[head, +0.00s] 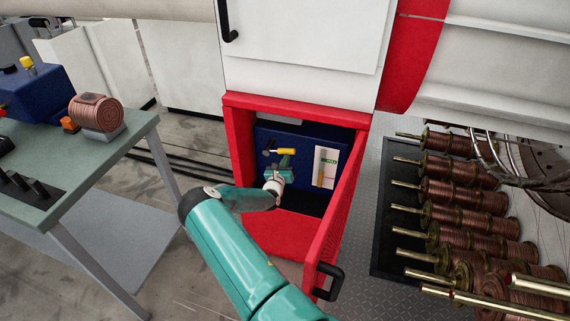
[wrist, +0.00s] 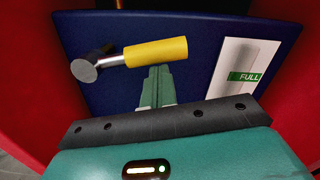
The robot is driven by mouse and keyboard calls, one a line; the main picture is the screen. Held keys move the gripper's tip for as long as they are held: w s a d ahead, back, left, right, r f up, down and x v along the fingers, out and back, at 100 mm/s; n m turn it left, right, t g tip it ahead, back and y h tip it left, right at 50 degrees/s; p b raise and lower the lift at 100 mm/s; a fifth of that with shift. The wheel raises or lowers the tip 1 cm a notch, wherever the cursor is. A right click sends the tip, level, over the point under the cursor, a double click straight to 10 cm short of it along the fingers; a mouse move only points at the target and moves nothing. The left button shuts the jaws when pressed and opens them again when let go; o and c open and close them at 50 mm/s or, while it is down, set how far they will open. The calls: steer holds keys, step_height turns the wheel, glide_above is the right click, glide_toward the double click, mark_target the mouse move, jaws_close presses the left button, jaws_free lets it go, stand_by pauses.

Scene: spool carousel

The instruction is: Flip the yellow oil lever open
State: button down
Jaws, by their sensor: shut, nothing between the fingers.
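The yellow oil lever (head: 286,151) sits on a dark blue panel (head: 305,142) inside the open red cabinet. In the wrist view, the lever's yellow grip (wrist: 156,52) points right and slightly up from a metal pivot (wrist: 84,70) on its left. My gripper (head: 284,162) reaches into the cabinet just below the lever. In the wrist view my gripper (wrist: 157,78) is shut and empty, with its fingertips just under the yellow grip. Whether the tips touch the grip cannot be told.
A white gauge label marked FULL (wrist: 245,77) is right of the lever. The red mesh door (head: 338,215) stands open on the right, with a black handle (head: 328,281). A green workbench (head: 75,165) is at left; copper spools (head: 455,195) are at right.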

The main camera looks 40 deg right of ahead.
mark_target(286, 151)
steer(key=r+n, duration=0.1)
steer(key=n, duration=0.1)
steer(key=r+n, duration=0.2)
steer(key=shift+w+a, duration=0.1)
steer(key=shift+w, duration=0.1)
steer(key=w+a+r+n, duration=0.2)
steer(key=w+r+n, duration=0.2)
steer(key=n, duration=0.4)
steer(key=shift+r+y, duration=0.3)
steer(key=shift+r, duration=0.45)
steer(key=shift+w+a+n, duration=0.1)
steer(key=shift+n, duration=0.2)
